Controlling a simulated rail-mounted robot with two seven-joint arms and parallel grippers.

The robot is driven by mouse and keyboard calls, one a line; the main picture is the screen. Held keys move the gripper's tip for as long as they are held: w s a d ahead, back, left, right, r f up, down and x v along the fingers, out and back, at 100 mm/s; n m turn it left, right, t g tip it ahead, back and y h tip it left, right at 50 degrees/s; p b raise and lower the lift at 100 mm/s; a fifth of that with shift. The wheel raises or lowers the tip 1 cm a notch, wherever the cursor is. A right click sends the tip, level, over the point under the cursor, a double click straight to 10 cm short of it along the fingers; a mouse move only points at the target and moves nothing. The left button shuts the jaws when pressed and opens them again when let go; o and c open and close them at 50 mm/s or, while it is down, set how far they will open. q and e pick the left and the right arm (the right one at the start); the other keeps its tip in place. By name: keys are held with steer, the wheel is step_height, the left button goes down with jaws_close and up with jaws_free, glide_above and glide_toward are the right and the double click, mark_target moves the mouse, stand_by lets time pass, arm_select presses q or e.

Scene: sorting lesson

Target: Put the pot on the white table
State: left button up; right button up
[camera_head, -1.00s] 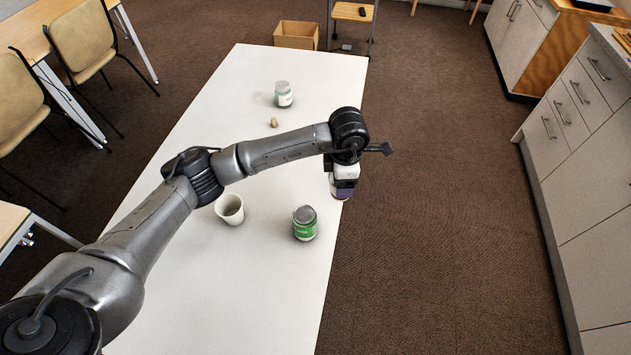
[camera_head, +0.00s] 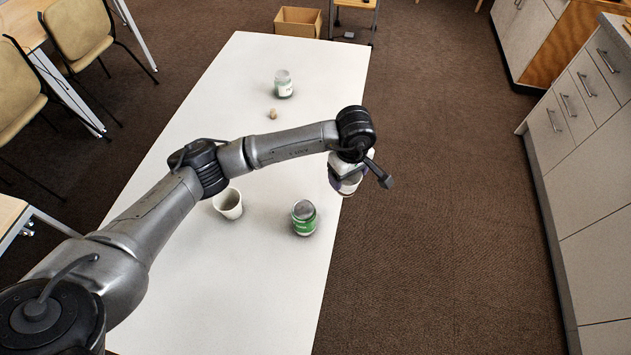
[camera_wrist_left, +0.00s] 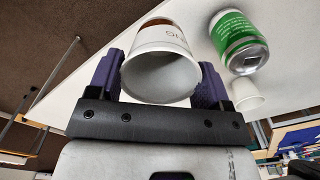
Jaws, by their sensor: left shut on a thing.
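The pot (camera_wrist_left: 158,65), white with dark lettering and a brown band, is between the purple fingers of my left gripper (camera_wrist_left: 160,85) in the left wrist view. The fingers are shut on its sides. In the head view my left gripper (camera_head: 347,172) is at the right edge of the white table (camera_head: 200,285), with the pot (camera_head: 346,187) low in it, partly hidden and tilted. I cannot tell whether the pot touches the table. My right gripper is not in view.
On the table stand a white cup (camera_head: 228,203), a green-labelled jar (camera_head: 304,218) and another jar (camera_head: 283,84). A small brown egg-shaped thing (camera_head: 272,113) lies near the far jar. The table's near part is clear. A cardboard box (camera_head: 298,21) is beyond the far edge.

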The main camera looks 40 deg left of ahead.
arm_select(q)
steer(key=a+f+b, duration=0.1)
steer(key=a+f, duration=0.4)
steer(key=a+f+b, duration=0.1)
steer(key=a+f, duration=0.3)
steer(key=a, duration=0.1)
steer(key=shift+a+f, duration=0.3)
steer(key=shift+f, duration=0.1)
steer(key=shift+s+f+b, duration=0.1)
steer(key=shift+f+b, duration=0.2)
steer(key=shift+f, duration=0.2)
steer(key=o, duration=0.9)
steer(key=shift+r, duration=0.1)
